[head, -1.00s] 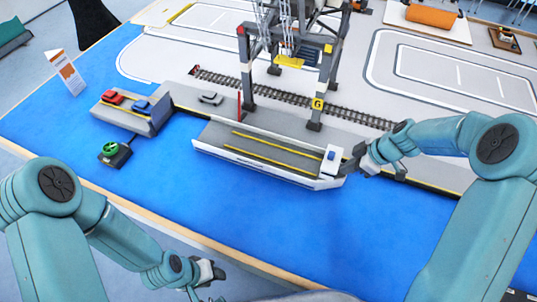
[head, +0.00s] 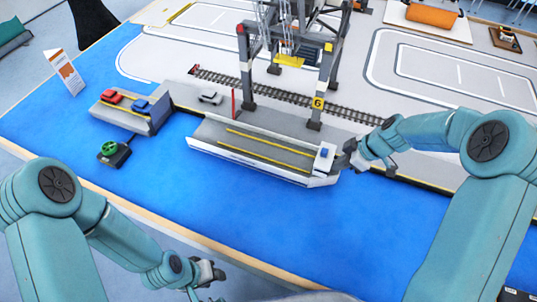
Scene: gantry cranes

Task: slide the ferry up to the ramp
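The ferry (head: 262,160) is a long grey deck with yellow lines, a white hull and a small white and blue cabin at its right end. It floats on blue water along the quay. The ramp (head: 122,113) is probably the grey slab at the left carrying a red car (head: 112,96) and a blue car (head: 141,105). A strip of blue shows between its right end and the ferry's left end. My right gripper (head: 349,161) is at the ferry's right end and seems to touch it; its fingers are unclear. My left gripper (head: 214,272) is low in front, away from the ferry.
A grey car (head: 210,97) stands on the quay beside a red and white post (head: 233,103). A gantry crane (head: 318,85) stands over rails behind the ferry. A green handwheel on a dark box (head: 112,151) sits before the ramp. The water in front is clear.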

